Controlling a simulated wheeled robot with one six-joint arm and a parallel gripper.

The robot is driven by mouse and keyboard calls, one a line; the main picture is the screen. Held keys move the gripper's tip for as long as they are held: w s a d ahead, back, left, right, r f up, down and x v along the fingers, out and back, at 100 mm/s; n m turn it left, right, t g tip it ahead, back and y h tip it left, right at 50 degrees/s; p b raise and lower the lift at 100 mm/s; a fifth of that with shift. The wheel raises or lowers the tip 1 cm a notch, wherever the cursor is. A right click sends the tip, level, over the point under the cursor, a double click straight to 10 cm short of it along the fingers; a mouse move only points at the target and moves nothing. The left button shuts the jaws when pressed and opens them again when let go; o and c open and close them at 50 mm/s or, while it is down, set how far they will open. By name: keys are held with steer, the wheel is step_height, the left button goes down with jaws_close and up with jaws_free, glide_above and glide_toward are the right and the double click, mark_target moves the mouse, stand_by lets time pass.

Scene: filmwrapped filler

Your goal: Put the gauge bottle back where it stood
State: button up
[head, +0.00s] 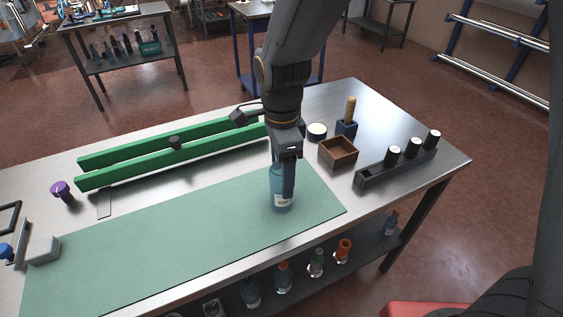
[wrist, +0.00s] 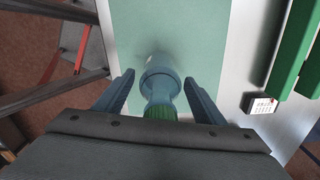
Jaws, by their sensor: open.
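A blue bottle with a white label (head: 279,203), which I take for the gauge bottle, stands upright on the green mat (head: 150,240), near the mat's right end. My gripper (head: 284,190) is over it from above, and a finger covers part of its side. In the wrist view the bottle (wrist: 160,84) with its green cap lies between the two fingers of my gripper (wrist: 158,77). The fingers are spread, with a visible gap on each side of the bottle. The bottle's top is hidden by my gripper in the head view.
Green rails (head: 130,167) lie behind the mat. To the right are a wooden box (head: 338,152), a blue block with a wooden handle (head: 347,128) and a dark rack with white-topped cylinders (head: 375,176). Several bottles stand on the shelf below (head: 300,280). The mat's left part is mostly clear.

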step_height(320, 180, up, 12)
steer(key=b, duration=0.2)
steer(key=shift+b, duration=0.4)
steer(key=s+d+f+n, duration=0.1)
steer(key=d+f+n, duration=0.5)
steer(key=d, duration=0.6)
steer(key=s+d+f+n+t, duration=0.1)
steer(key=d+f+n, duration=0.5)
steer(key=d, duration=0.6)
steer(key=shift+s+n+t, duration=0.3)
steer(key=shift+n, duration=0.7)
steer(key=shift+f, duration=0.1)
steer(key=shift+f+b, duration=0.5)
